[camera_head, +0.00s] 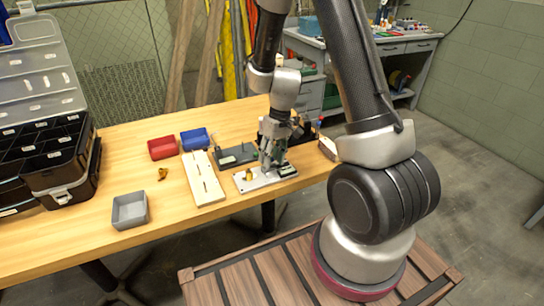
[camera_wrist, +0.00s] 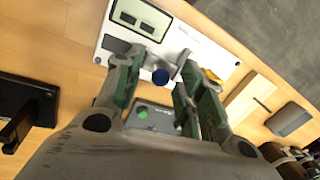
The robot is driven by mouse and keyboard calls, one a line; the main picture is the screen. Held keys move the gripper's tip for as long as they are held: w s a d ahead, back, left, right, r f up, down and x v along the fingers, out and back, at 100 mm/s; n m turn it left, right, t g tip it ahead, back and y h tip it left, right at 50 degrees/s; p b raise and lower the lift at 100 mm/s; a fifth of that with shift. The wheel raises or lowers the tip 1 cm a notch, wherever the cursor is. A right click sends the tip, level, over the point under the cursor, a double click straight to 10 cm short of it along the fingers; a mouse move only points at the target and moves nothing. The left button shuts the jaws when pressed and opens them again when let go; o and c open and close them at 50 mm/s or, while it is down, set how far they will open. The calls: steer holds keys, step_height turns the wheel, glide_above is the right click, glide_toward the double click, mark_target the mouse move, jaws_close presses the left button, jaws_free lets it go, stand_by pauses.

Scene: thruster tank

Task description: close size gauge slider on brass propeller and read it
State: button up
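The size gauge is a white plate (camera_head: 240,184) near the table's right end. In the wrist view its plate (camera_wrist: 190,42) carries a display (camera_wrist: 141,18), a dark panel and a blue knob (camera_wrist: 161,76), apparently on the slider. A brass piece (camera_wrist: 211,75), likely the propeller, sits on the plate, partly hidden by a finger. It shows in the head view as a small gold shape (camera_head: 250,174). My gripper (camera_head: 267,163) points down over the gauge. In the wrist view its fingers (camera_wrist: 160,60) are apart, with the knob between them; contact is unclear.
Another brass-coloured piece (camera_head: 162,174) lies on the table. A red bin (camera_head: 162,148), blue bin (camera_head: 194,139), grey tray (camera_head: 130,210) and pale slotted board (camera_head: 204,180) stand left of the gauge. A dark device with a green button (camera_wrist: 142,113) is close beside the gauge.

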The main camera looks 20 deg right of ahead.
jaws_close()
steer(key=shift+a, duration=1.05)
jaws_free()
step_height(320, 180, up, 12)
steer(key=d, duration=0.2)
steer(key=shift+w+d, duration=0.2)
steer(key=shift+f, duration=0.1)
